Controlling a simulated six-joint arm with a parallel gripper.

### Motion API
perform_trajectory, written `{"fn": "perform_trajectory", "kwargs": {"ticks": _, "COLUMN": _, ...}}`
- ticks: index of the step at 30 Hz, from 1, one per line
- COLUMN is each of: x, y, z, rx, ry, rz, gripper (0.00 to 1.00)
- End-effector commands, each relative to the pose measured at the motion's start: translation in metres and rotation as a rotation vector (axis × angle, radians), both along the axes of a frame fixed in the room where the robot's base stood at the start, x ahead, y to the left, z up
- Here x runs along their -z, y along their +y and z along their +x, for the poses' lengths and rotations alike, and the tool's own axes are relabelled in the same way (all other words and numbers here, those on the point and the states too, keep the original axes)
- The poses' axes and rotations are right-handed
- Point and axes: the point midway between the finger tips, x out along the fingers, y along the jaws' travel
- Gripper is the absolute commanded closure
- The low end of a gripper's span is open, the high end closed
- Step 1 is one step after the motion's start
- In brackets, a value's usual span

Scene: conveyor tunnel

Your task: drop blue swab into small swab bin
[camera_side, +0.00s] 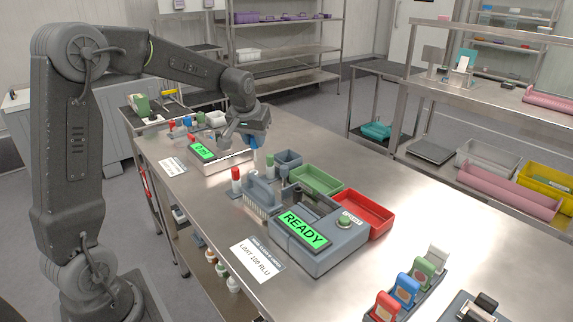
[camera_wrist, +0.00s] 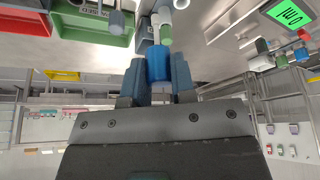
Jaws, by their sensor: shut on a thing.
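My gripper (camera_wrist: 158,82) is shut on the blue swab (camera_wrist: 158,64), whose blue cap sits between the two fingers in the wrist view. In the side view, my gripper (camera_side: 252,140) is above the table, to the left of and a little higher than the small swab bin (camera_side: 288,157). The small bin is a grey open box beside the green tray. The swab is not in the bin.
A green tray (camera_side: 317,172) and a red tray (camera_side: 390,215) stand beside a device with a READY screen (camera_side: 303,229). A scale with a green display (camera_side: 203,151) is to the left.

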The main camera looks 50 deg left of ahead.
Motion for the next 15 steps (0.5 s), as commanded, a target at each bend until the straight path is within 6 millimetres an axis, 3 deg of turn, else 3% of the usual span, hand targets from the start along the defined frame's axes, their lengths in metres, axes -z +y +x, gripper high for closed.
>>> {"fn": "perform_trajectory", "kwargs": {"ticks": 11, "x": 0.000, "y": 0.000, "z": 0.001, "rx": 0.000, "ry": 0.000, "rz": 0.000, "gripper": 0.98}}
{"fn": "perform_trajectory", "kwargs": {"ticks": 15, "x": -0.002, "y": 0.004, "z": 0.014, "rx": 0.001, "ry": 0.000, "rz": 0.000, "gripper": 0.98}}
